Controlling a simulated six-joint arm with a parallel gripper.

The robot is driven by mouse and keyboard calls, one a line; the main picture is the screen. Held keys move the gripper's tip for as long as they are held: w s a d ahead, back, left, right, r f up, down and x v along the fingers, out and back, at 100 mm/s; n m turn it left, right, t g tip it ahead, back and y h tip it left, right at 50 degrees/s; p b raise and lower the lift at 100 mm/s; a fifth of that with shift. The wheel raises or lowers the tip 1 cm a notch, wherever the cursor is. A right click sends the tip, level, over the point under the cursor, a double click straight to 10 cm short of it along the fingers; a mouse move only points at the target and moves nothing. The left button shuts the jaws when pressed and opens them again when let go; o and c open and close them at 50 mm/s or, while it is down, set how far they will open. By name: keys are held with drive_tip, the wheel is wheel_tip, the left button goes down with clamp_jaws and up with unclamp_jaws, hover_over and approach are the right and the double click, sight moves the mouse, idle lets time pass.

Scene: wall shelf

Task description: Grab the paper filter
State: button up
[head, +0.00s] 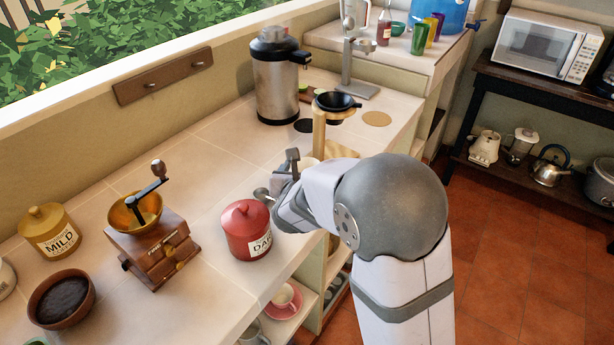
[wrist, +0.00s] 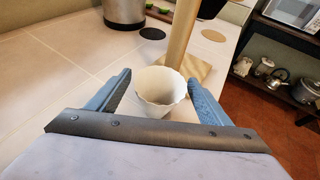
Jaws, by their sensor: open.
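The paper filter (wrist: 160,97) is a white, cup-shaped piece with a wavy rim, upright on the tiled counter in the wrist view. My gripper (wrist: 159,76) is open, with one blue-grey finger on each side of the filter. I cannot tell whether either finger touches it. In the head view my gripper (head: 284,178) is low over the counter, and my arm hides most of the filter. A wooden stand (head: 319,135) with a black dripper (head: 337,103) on top is just beyond the filter; its post (wrist: 181,35) shows in the wrist view.
A red canister (head: 246,232) stands close to my gripper, near the counter's front edge. A wooden coffee grinder (head: 158,250), a yellow canister (head: 50,231) and a brown bowl (head: 62,299) are to the left. A steel dispenser (head: 276,80) stands at the back.

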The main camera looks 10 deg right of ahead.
drive_tip(key=c, duration=1)
drive_tip(key=shift+c, duration=0.2)
wheel_tip(320, 180, up, 10)
drive_tip(key=p, duration=0.1)
drive_tip(key=shift+p, duration=0.35)
